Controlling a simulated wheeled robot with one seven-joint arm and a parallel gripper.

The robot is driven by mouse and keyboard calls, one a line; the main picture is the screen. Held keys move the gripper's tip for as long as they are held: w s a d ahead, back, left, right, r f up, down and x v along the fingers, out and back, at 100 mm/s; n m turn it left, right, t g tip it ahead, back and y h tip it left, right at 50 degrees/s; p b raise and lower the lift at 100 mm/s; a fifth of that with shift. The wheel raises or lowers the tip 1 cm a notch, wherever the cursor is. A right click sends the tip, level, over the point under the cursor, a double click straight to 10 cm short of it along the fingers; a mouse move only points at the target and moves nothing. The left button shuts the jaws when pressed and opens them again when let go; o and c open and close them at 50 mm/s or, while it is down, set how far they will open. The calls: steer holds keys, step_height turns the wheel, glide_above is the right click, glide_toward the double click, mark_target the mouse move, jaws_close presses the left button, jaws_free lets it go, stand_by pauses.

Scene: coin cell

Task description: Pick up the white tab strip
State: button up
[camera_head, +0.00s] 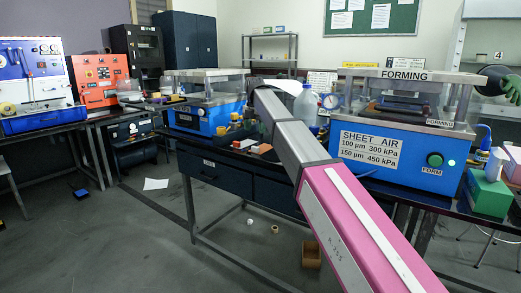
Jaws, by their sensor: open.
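I cannot make out the white tab strip for certain in this view. My pink and grey arm reaches from the lower right up to the middle of the long workbench (232,157). Its far end is beside the small items on the bench, and my gripper does not show. Part of the bench top behind the arm is hidden. The small items left of the arm are too small to tell apart, among them an orange-red block (261,149).
A blue forming press (398,155) stands right of my arm, and another blue press (203,119) stands left of it. A clear bottle (305,106) is behind the arm. A green box (487,194) sits at the right. White paper (156,184) lies on the open floor.

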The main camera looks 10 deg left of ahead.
step_height(320, 180, down, 4)
steer(key=shift+r, duration=0.1)
steer(key=f, duration=0.5)
steer(key=shift+s+d, duration=0.2)
steer(key=shift+s, duration=0.05)
steer(key=shift+c, duration=0.3)
steer(key=c, duration=1)
